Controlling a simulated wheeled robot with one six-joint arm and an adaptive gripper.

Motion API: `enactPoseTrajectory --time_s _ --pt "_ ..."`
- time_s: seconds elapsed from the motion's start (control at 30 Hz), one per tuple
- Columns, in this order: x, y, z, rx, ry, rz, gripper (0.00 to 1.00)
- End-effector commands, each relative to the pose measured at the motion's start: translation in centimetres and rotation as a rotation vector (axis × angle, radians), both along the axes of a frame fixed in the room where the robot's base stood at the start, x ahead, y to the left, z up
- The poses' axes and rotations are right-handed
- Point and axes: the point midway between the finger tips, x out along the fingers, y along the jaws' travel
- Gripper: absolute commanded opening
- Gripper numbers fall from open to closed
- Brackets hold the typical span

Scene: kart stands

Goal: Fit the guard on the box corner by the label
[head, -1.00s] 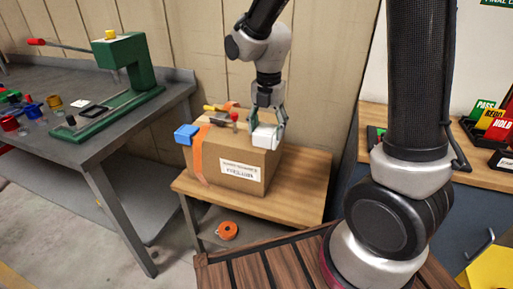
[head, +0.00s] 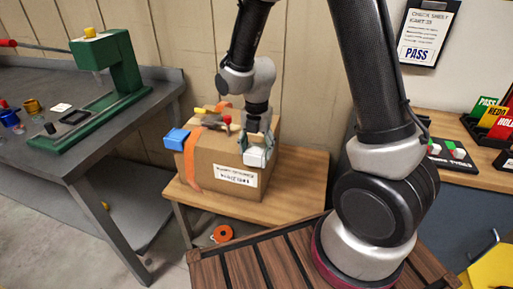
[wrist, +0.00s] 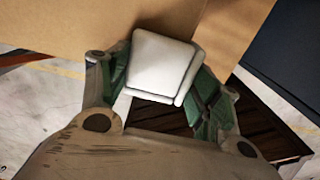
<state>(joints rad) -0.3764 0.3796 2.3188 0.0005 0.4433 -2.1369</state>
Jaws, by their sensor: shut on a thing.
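The cardboard box (head: 210,172) stands on a small wooden table, with a white label (head: 237,175) on its front face near the right side. The white guard (head: 257,157) is at the box's near right top corner, just above and right of the label. My gripper (head: 260,142) is shut on the guard from above. In the wrist view the white guard (wrist: 160,66) sits between the green finger pads, against the cardboard (wrist: 90,22). I cannot tell whether it is fully seated. A blue guard (head: 177,139) sits on the box's left corner.
Orange tape (head: 193,160) runs over the box, and tools with yellow and red parts (head: 215,115) lie on top. The wooden table (head: 290,190) has free room right of the box. A grey bench (head: 75,150) with a green press (head: 105,75) stands left.

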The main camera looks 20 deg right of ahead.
Motion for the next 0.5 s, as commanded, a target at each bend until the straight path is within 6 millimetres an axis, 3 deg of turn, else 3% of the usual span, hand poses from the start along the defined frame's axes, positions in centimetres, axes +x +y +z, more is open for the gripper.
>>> enactPoseTrajectory --time_s 0.37,0.4,0.5 --pt "0.03 0.01 -0.42 0.000 -0.001 0.000 0.51" --pt "0.05 0.02 -0.36 0.001 -0.002 0.000 0.71" --pt "0.05 0.02 -0.35 0.001 -0.002 0.000 0.85"
